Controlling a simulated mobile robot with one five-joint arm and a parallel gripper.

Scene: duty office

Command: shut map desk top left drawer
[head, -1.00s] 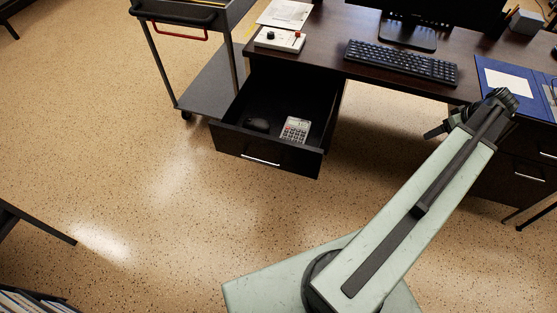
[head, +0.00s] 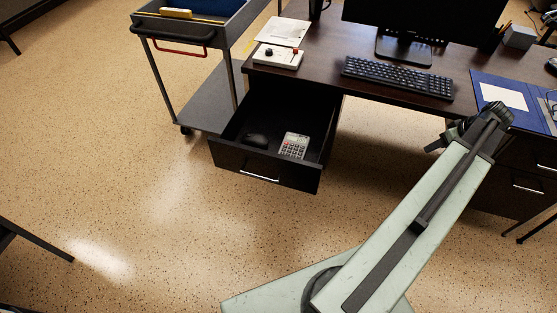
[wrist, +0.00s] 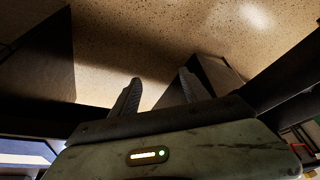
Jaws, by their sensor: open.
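The map desk (head: 330,50) has a dark top. Its top left drawer (head: 265,168) is pulled well out, with a bright bar handle (head: 259,178) on its front. A dark mouse (head: 256,140) and a grey calculator (head: 294,145) lie in it. My gripper (wrist: 160,86) is open and empty in the wrist view, its two fingers apart. In the head view my gripper is mostly hidden behind my arm's end, near the desk's right part and well right of the open drawer. A dark box shape right of the fingers in the wrist view may be a drawer; I cannot tell.
A grey trolley (head: 212,100) stands close left of the drawer. A keyboard (head: 398,76), monitor (head: 425,18), blue folder (head: 515,100) and white control box (head: 278,56) are on the desk. Speckled floor (head: 130,150) is clear in front of the drawer.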

